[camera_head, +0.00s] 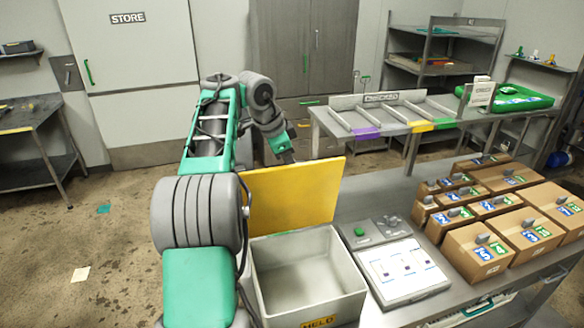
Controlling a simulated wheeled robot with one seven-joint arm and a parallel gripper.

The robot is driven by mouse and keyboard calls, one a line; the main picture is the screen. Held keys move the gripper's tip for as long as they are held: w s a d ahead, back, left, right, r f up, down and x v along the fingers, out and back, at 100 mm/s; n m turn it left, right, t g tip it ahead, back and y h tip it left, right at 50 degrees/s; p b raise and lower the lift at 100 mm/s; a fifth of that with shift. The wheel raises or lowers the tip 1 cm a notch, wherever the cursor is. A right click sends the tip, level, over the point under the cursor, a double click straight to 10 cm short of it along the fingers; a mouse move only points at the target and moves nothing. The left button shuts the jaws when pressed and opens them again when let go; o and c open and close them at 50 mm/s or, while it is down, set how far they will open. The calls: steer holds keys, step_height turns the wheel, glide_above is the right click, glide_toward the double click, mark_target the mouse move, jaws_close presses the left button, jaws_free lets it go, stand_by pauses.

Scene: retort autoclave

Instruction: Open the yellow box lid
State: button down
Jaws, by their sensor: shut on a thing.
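The yellow lid (291,196) stands raised, close to upright, along the back edge of the pale grey box (260,289). The box is open at the top and its inside looks empty; a yellow label on its front reads "HELD". My gripper (289,158) is at the top edge of the lid, shut on it. The lid's edge and the arm partly hide the fingertips.
A panel with a green button (360,231) stands right of the box. Several brown cartons (486,252) fill the bench's right side. Behind is a checking table (343,125) with sloped lanes and a green tray (520,100). Floor at left is mostly clear.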

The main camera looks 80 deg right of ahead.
steer(key=shift+w+d+f, duration=0.25)
steer(key=shift+d, duration=0.25)
steer(key=c, duration=1.5)
jaws_free()
steer(key=shift+d+r, duration=0.1)
steer(key=shift+o, duration=0.2)
steer(key=shift+r, duration=0.2)
